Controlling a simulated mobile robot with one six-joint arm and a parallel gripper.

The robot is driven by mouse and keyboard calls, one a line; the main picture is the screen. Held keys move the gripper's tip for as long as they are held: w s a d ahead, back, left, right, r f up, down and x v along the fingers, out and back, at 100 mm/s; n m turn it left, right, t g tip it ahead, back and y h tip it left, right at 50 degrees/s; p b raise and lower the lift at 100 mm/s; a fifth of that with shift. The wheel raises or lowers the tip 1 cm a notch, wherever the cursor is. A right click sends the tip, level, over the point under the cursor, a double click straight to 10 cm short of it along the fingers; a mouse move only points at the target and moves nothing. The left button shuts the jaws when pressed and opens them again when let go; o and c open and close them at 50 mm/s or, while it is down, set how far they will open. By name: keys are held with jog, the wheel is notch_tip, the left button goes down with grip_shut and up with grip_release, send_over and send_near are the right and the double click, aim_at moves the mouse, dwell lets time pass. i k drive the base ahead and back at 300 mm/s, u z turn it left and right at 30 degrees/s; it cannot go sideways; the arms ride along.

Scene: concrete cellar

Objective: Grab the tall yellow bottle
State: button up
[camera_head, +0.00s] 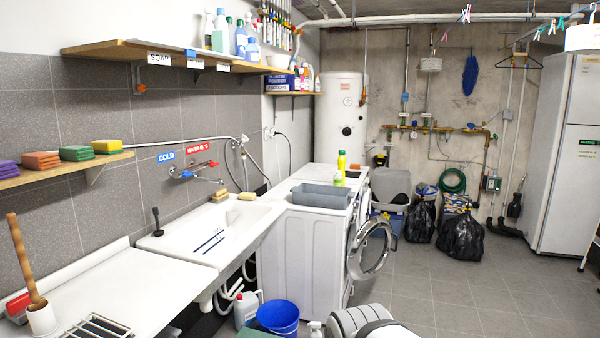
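The tall yellow bottle (341,163) stands upright on the white appliance tops in the middle of the view, just behind the grey tub (320,197). A shorter bottle with a green body (338,179) stands right in front of it and covers its lower part. My gripper is not in view, so its distance from the bottle does not show.
A front-loading washer's round door (371,250) hangs open into the aisle. A white sink (212,232) stands left of it. A blue bucket (278,317) is on the floor. Black bags (461,238) stand at the back. The tiled floor (470,295) at right is clear.

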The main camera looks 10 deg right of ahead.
aim_at(341, 160)
jog(key=u, duration=0.05)
jog(key=k, duration=1.1)
jog(key=z, duration=0.75)
jog(key=i, duration=1.5)
jog(key=z, duration=0.8)
jog(key=i, duration=3.1)
jog(key=u, duration=0.5)
jog(key=i, duration=1.35)
jog(key=u, duration=1.6)
jog(key=i, duration=1.05)
jog(key=u, duration=0.55)
jog(key=k, duration=0.15)
jog(key=z, duration=0.05)
